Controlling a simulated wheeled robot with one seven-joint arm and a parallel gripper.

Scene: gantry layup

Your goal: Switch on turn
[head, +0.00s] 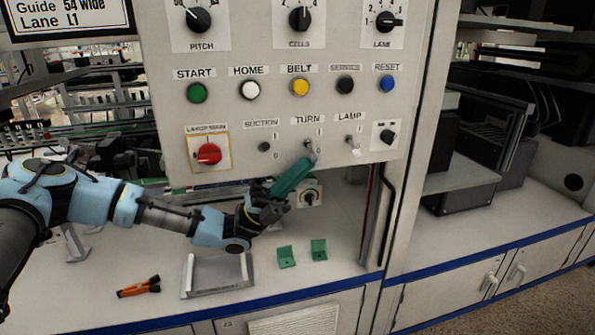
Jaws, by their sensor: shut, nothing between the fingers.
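The TURN switch (309,147) is a small toggle in the lower row of the light grey control panel (225,60), between the SUCTION toggle (264,147) and the LAMP toggle (351,141). Marks I and 0 stand beside it. My gripper (305,162) comes up from the lower left with its green fingers shut and empty. The fingertips are at or just below the TURN toggle and partly cover its lower part. I cannot tell whether they touch it, or which way the toggle points.
Above are the START (196,92), HOME (250,90), BELT (300,87), SERVICE (345,85) and RESET (387,84) buttons. A red rotary switch (208,154) is at left. Two green brackets (287,257) and orange-black pliers (139,287) lie on the bench below.

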